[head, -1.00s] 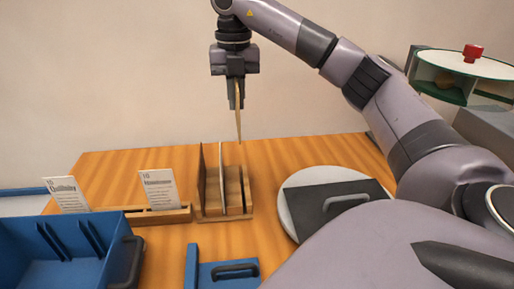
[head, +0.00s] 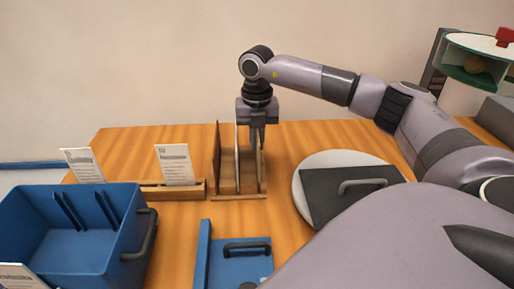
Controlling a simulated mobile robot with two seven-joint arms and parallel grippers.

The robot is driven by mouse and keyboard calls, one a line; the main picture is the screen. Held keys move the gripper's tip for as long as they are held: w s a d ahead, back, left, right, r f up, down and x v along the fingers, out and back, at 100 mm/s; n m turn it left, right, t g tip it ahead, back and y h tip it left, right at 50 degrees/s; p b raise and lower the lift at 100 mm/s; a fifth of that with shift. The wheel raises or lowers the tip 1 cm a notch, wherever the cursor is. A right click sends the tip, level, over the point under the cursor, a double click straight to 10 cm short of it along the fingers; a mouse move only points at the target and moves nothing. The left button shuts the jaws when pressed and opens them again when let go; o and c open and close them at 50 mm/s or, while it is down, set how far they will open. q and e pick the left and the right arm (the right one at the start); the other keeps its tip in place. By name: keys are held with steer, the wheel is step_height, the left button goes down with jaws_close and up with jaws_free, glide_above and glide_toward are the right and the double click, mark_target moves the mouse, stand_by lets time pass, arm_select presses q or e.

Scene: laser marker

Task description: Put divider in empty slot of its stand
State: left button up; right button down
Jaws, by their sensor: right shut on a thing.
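The wooden divider stand (head: 240,196) is on the table, left of centre. Two thin upright dividers stand in it: one at its left side (head: 216,160) and one in the middle (head: 237,158). My right gripper (head: 257,145) points straight down over the right part of the stand, shut on a thin upright wooden divider (head: 258,163). This held divider is down at the stand's right slot, right of the middle divider. Its lower edge is hard to make out, so I cannot tell whether it is fully seated. My left gripper is not in view.
A blue bin (head: 95,245) stands at front left. A wooden card holder (head: 150,191) with white cards (head: 174,164) is left of the stand. A blue tray with a handle (head: 236,268) lies in front. A round white plate (head: 303,190) with a dark handled board (head: 335,198) is to the right.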

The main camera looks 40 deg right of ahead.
steer(key=shift+f, duration=1.5)
steer(key=shift+f, duration=0.2)
steer(key=c, duration=1.3)
jaws_free()
steer(key=shift+o, duration=0.2)
steer(key=shift+r, duration=0.1)
step_height(320, 180, up, 12)
steer(key=shift+r+b, duration=0.15)
steer(key=shift+b, duration=0.2)
